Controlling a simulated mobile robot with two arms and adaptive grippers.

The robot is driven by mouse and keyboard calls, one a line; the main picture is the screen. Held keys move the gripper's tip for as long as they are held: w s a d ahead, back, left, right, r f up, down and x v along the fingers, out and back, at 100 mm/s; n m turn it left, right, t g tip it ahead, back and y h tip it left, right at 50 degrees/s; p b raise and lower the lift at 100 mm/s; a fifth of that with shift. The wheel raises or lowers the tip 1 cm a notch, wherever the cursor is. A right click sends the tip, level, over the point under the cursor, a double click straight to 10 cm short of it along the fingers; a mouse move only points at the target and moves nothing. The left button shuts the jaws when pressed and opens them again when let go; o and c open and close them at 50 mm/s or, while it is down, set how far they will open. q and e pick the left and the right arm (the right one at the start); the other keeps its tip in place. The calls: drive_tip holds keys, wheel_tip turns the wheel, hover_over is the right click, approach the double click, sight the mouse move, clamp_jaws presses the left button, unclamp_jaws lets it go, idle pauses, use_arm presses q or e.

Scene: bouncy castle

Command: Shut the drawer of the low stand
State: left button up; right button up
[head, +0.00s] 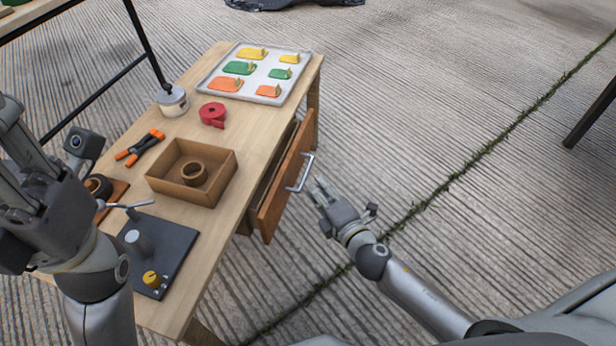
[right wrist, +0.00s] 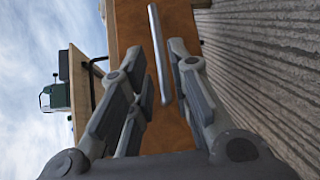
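The low stand (head: 225,130) is a light wooden table with a drawer under its right side. The drawer (head: 288,183) has a brown wooden front and stands partly open, with a gap between front and table. Its silver bar handle (head: 301,172) faces right. My right gripper (head: 321,190) is just right of the handle. In the right wrist view its fingers (right wrist: 153,62) are apart, with the handle (right wrist: 160,55) between them in the picture and the drawer front (right wrist: 158,130) behind; I cannot tell whether they touch it. My left gripper (head: 30,190) is at the left; its finger opening is unclear.
On the stand are a tray (head: 206,85) of coloured pieces, red tape (head: 212,114), a cardboard box (head: 226,176) with a ring inside, orange-handled pliers (head: 140,148), a tin (head: 172,101) and a dark panel (head: 178,240). The concrete floor (head: 450,120) right of the drawer is clear.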

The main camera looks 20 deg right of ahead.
drive_tip(key=shift+b+x, duration=0.55)
drive_tip(key=shift+x, duration=2.2)
drive_tip(key=shift+c, duration=0.4)
drive_tip(key=shift+s, duration=0.1)
clamp_jaws()
